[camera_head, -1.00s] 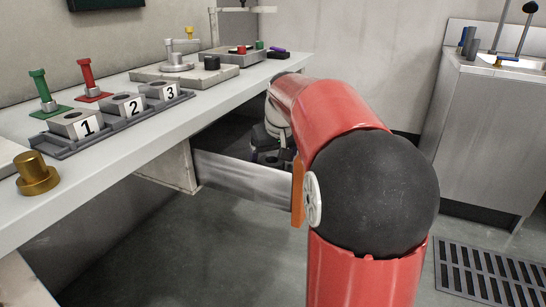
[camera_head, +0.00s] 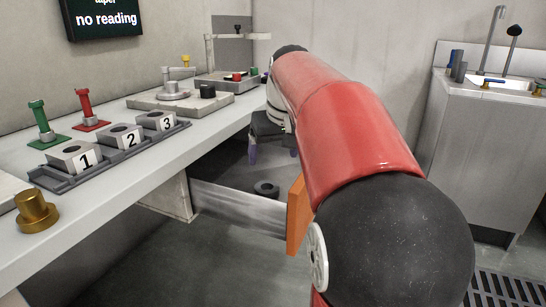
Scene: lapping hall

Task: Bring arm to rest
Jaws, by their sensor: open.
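My red arm (camera_head: 350,130) with its black joint reaches away from me across the right of the head view. My gripper (camera_head: 273,152) hangs beyond it, pointing down over the open drawer (camera_head: 240,208) under the bench. Its two dark purplish fingers are spread apart, and nothing shows between them. A dark ring (camera_head: 266,188) lies on the drawer floor, below the fingers and apart from them. The arm hides part of the gripper's wrist and the far right of the drawer.
The bench (camera_head: 150,168) runs along the left with a tray of numbered blocks (camera_head: 125,140), green (camera_head: 42,122) and red (camera_head: 87,108) handled gauges and a brass knob (camera_head: 36,212). The orange drawer front (camera_head: 296,214) is close to my arm. A sink cabinet (camera_head: 480,140) stands right.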

